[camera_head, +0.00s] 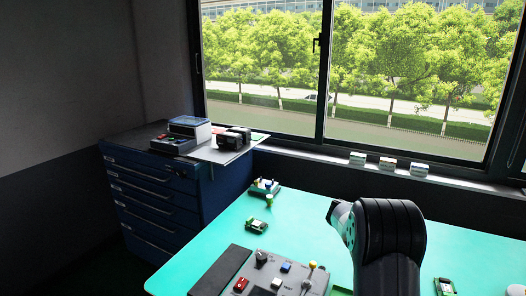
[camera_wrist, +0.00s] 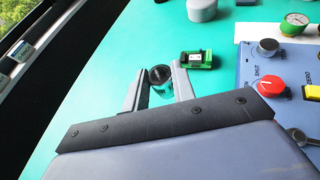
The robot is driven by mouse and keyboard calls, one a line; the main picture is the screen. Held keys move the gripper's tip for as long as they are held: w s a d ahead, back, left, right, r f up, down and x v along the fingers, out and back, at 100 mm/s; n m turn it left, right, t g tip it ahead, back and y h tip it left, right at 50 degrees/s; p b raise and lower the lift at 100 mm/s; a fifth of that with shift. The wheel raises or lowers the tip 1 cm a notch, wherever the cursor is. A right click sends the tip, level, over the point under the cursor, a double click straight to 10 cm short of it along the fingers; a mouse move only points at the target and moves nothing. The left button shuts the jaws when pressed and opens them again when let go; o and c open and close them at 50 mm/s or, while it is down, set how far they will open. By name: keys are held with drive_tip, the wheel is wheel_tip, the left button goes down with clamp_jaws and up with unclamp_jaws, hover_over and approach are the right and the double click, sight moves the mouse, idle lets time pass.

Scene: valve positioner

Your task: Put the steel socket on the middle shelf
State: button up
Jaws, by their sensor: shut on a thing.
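In the wrist view my gripper (camera_wrist: 158,80) has its two grey fingers on either side of a steel socket (camera_wrist: 161,76), a short shiny cylinder with a dark round top. The fingers are shut on it. The socket is over the turquoise table top (camera_wrist: 95,75); I cannot tell its height above it. In the head view my arm covers the right middle of the table, and neither the gripper nor the socket can be seen. No middle shelf can be made out in either view.
A grey control panel (camera_wrist: 252,68) with a red knob (camera_wrist: 271,86) lies right of my gripper. A small green module (camera_wrist: 197,60) is close by the right finger. A blue drawer cabinet (camera_head: 155,200) stands at the left.

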drive_tip(key=w+a+r+n+t+y+p, duration=0.2)
drive_tip(key=a+n+t, duration=0.3)
drive_tip(key=a, duration=0.3)
drive_tip(key=w+a+r+n+t+y+p, duration=0.1)
drive_tip(key=a+r+n+t, duration=0.1)
drive_tip(key=a+n+t, duration=0.45)
drive_tip(key=s+a+f+n+t+y+p, duration=0.1)
drive_tip(key=s+a+f+n+y, duration=0.1)
drive_tip(key=a, duration=0.5)
drive_tip(key=s+a+f+n+t+y+p, duration=0.1)
drive_tip(key=s+a+f+n+t+y, duration=0.1)
drive_tip(key=a, duration=0.6)
drive_tip(key=shift+s+a+y, duration=0.3)
drive_tip(key=shift+s+y, duration=0.55)
drive_tip(key=shift+y, duration=0.35)
drive_tip(key=shift+d, duration=0.1)
